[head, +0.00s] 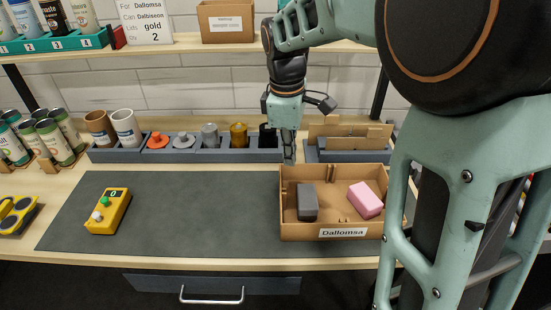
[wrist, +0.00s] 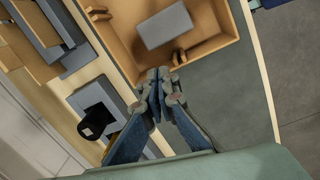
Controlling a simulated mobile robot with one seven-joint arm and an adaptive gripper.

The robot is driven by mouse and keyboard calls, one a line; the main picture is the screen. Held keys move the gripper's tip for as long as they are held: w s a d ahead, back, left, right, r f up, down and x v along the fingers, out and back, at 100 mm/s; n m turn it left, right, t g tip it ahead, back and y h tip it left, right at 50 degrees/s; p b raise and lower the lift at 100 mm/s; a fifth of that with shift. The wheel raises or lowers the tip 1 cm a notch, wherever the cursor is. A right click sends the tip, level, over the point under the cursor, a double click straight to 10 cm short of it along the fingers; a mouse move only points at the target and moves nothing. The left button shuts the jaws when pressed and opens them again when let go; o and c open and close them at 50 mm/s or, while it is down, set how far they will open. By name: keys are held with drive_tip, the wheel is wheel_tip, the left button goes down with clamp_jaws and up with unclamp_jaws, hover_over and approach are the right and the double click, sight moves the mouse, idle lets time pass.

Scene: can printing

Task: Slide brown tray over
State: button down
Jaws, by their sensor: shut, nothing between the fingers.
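The brown tray (head: 325,231), labelled "Dallomsa", stands at the right end of the dark grey mat. It holds a dark grey block (head: 307,202) and a pink block (head: 366,200). My gripper (head: 289,160) points down, shut and empty, at the tray's back left corner. In the wrist view, the closed fingertips (wrist: 163,77) are by the tray's corner (wrist: 188,62), with the grey block (wrist: 163,25) beyond. I cannot tell whether the fingers touch the tray wall.
The mat (head: 200,210) left of the tray is clear up to a yellow device (head: 109,211) with buttons. A grey row of bins (head: 190,155) with cups and coloured parts lies behind the mat. Another grey holder (head: 345,156) with brown pieces stands behind the tray.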

drive_tip(key=s+a+n, duration=0.2)
drive_tip(key=a+n, duration=0.1)
drive_tip(key=a, duration=0.5)
drive_tip(key=shift+g+y, duration=0.4)
wheel_tip(320, 180, down, 10)
drive_tip(key=shift+f+b, duration=0.25)
drive_tip(key=shift+b, duration=0.1)
drive_tip(key=d, duration=0.3)
drive_tip(key=shift+d+r, duration=0.15)
drive_tip(key=shift+d, duration=0.45)
